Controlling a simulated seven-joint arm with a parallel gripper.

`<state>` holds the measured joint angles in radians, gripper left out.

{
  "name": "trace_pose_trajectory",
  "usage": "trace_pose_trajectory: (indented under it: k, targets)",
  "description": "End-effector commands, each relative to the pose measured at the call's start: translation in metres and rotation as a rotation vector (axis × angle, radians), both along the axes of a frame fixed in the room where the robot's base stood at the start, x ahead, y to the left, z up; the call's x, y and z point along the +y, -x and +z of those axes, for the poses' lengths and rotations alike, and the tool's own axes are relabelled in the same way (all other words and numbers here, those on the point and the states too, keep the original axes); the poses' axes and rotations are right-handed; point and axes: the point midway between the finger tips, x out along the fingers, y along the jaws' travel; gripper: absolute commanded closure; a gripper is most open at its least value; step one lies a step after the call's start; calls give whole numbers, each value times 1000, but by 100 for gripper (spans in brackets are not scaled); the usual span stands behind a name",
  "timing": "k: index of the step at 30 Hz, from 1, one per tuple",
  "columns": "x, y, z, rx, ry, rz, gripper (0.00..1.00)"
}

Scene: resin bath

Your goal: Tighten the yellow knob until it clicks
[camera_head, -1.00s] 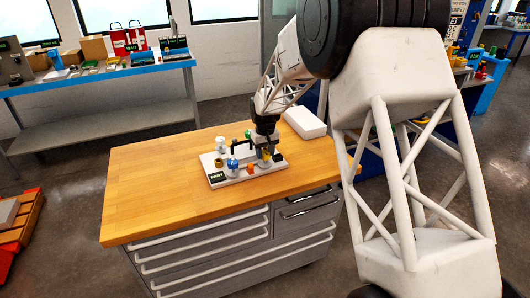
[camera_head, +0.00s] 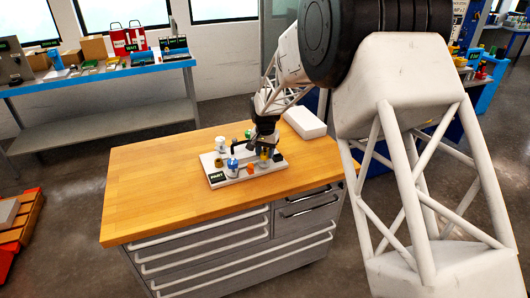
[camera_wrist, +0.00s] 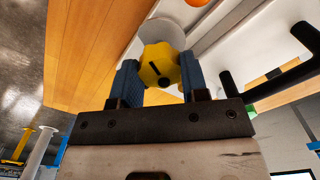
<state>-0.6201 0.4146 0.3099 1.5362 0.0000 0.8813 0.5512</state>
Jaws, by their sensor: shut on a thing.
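The yellow knob (camera_wrist: 158,66) is a lobed cap with a dark slot-like mark, seen close in the wrist view. My gripper (camera_wrist: 160,78) has its two blue-padded fingers on either side of the knob, shut on it. In the head view my gripper (camera_head: 264,148) reaches down onto the right part of the white plate (camera_head: 239,177), which bears several small fittings. The knob is small there and partly hidden by my gripper.
A blue-topped fitting (camera_head: 232,166) and an orange part (camera_head: 250,169) stand close to my gripper on the plate. A black bar handle (camera_wrist: 237,104) is to the right in the wrist view. A white box (camera_head: 304,122) lies behind. The wooden top (camera_head: 150,190) is clear at left.

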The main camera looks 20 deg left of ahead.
Motion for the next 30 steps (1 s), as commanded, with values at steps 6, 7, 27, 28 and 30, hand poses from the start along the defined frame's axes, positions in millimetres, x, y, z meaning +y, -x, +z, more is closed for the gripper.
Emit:
trace_pose_trajectory:
  k: [6,7,27,28,30]
  targets:
    - [0,0,1,-1,-1,-18,83]
    - [0,0,1,-1,-1,-18,83]
    - [0,0,1,-1,0,-16,33]
    - [0,0,1,-1,0,-16,33]
    - [0,0,3,-1,0,-16,33]
